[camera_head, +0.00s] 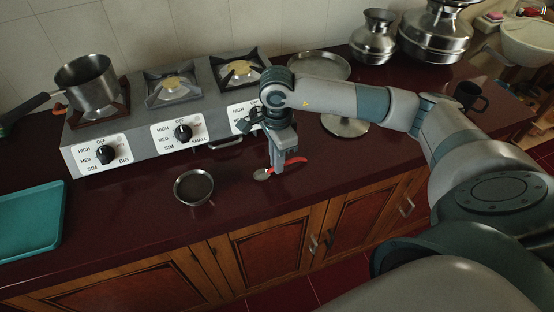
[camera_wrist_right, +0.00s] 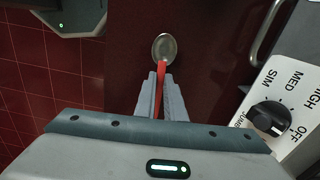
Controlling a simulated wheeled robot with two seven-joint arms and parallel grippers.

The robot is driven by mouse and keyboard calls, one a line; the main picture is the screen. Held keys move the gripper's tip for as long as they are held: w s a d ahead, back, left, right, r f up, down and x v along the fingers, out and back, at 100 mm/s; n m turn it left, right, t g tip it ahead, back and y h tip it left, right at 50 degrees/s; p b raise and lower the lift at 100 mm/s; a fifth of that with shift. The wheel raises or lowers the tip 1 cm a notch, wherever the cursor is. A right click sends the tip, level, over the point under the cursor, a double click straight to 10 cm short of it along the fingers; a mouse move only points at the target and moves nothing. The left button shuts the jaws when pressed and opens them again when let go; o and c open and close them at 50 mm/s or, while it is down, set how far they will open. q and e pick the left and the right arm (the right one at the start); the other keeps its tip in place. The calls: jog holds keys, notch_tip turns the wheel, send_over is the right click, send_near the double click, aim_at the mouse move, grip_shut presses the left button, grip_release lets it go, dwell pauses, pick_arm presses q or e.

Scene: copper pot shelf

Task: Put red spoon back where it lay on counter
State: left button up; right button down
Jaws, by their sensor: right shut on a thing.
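The red spoon (camera_head: 296,161) has a red handle and a silver bowl. It is at the dark red counter (camera_head: 120,195), in front of the stove's right end. My right gripper (camera_head: 278,169) points down and is shut on the spoon's handle. In the right wrist view the red spoon (camera_wrist_right: 164,47) sticks out beyond the fingertips of my right gripper (camera_wrist_right: 161,82), bowl foremost. I cannot tell whether the spoon touches the counter or is just above it. My left gripper is not in view.
A small round metal bowl (camera_head: 193,187) stands left of the spoon. The stove (camera_head: 135,140) with a pot (camera_head: 88,82) is behind. A teal tray (camera_head: 30,222) lies at the left. Metal jugs (camera_head: 374,38) and a dark mug (camera_head: 469,96) are at the right. The counter's front edge is near.

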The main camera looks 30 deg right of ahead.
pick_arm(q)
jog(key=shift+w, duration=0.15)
pick_arm(e)
jog(key=c, duration=2.3)
grip_release()
jog(key=o, duration=0.5)
jog(key=shift+c, duration=0.2)
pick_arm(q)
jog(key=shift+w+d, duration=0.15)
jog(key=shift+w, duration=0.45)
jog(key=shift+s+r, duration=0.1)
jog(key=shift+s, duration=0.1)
